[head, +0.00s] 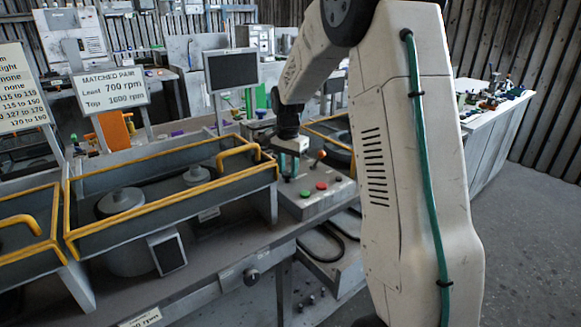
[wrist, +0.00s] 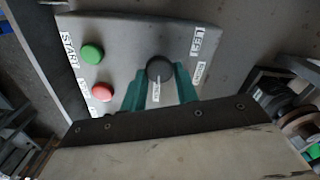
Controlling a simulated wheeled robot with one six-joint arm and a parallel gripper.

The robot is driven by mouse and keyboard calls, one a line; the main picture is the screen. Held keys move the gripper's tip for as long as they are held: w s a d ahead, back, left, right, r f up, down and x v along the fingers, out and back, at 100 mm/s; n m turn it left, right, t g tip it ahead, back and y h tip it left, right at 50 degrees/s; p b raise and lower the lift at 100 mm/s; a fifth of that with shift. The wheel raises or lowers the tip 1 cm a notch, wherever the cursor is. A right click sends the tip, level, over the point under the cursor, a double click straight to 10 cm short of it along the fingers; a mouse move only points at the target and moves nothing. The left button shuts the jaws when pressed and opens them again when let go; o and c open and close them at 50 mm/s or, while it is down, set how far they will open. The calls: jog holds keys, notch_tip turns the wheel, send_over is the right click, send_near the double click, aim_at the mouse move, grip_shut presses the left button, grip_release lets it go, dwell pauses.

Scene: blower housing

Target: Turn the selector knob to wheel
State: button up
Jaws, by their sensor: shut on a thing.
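The black round selector knob (wrist: 160,69) stands on the grey control panel (wrist: 128,40) in the wrist view. My gripper (wrist: 160,88) has teal fingers on either side of the knob and is shut on it. A pale pointer line on the knob points down the picture, toward a small white label (wrist: 156,92) between the fingers, too small to read surely. A LEFT label (wrist: 199,42) is up and right of the knob, with another label (wrist: 199,75) below it, hard to read. In the head view my gripper (head: 291,166) is down at the control box (head: 318,206); the knob is hidden there.
A green button (wrist: 92,53) by the START label and a red button (wrist: 102,92) sit left of the knob. Left of the control box is a yellow-edged grey housing (head: 170,208). A sign (head: 110,92) and dark monitor (head: 231,70) stand behind.

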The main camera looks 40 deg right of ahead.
aim_at(288, 172)
jog(key=shift+w+r+m, duration=0.1)
jog(key=shift+w+m, duration=0.05)
jog(key=shift+m, duration=0.25)
jog(key=o, duration=1)
notch_tip(288, 172, up, 8)
jog(key=shift+f, duration=0.15)
dwell(0.3)
